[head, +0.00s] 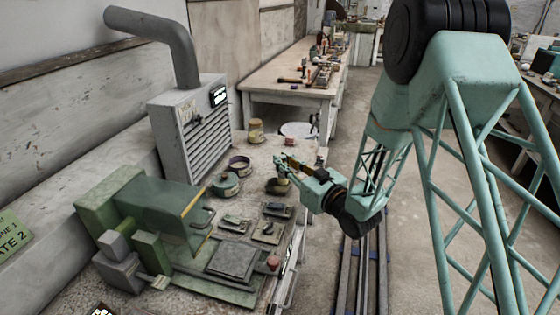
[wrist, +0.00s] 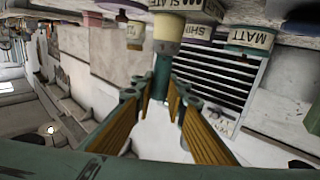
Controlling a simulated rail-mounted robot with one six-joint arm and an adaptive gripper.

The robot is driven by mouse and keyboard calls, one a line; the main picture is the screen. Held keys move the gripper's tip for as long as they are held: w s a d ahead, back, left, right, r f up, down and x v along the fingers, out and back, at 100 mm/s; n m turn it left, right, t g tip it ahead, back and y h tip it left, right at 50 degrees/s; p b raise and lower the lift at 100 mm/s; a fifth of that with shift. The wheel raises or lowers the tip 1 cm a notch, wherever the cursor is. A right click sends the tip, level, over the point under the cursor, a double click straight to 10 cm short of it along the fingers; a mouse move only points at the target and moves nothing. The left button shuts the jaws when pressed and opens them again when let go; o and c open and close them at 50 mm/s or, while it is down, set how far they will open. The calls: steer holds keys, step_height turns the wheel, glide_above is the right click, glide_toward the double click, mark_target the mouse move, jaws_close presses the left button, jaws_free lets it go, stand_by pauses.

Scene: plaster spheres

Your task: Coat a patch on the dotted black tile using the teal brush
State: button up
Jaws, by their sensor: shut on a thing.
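My gripper (head: 284,164) is over the far right part of the bench, just above an open jar (head: 277,187). In the wrist view, which looks upside down, my gripper (wrist: 160,97) is shut on the teal brush (wrist: 161,72). Small dark tiles (head: 266,232), (head: 236,222) and (head: 277,210) lie on the nearer bench. I cannot make out dots on any of them.
A teal jar (head: 225,185), a purple-rimmed jar (head: 239,164) and a yellow jar (head: 256,131) stand left of my gripper. A grey vented unit with a pipe (head: 190,118) stands behind them. A green machine (head: 145,205) fills the near left. A red knob (head: 273,262) is at the front.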

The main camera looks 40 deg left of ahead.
steer(key=shift+w+d, duration=0.1)
steer(key=shift+d, duration=0.1)
stand_by(0.4)
steer(key=shift+w+d, duration=0.3)
steer(key=shift+d, duration=0.5)
steer(key=shift+a, duration=0.1)
steer(key=shift+s+a, duration=0.35)
steer(key=shift+a, duration=0.45)
steer(key=shift+r, duration=0.1)
steer(key=shift+s+a, duration=0.4)
steer(key=shift+a, duration=0.45)
steer(key=shift+w+d+r, duration=0.4)
steer(key=shift+d+r, duration=0.25)
steer(key=shift+d, duration=0.2)
steer(key=shift+s+a, duration=0.1)
steer(key=shift+a, duration=0.05)
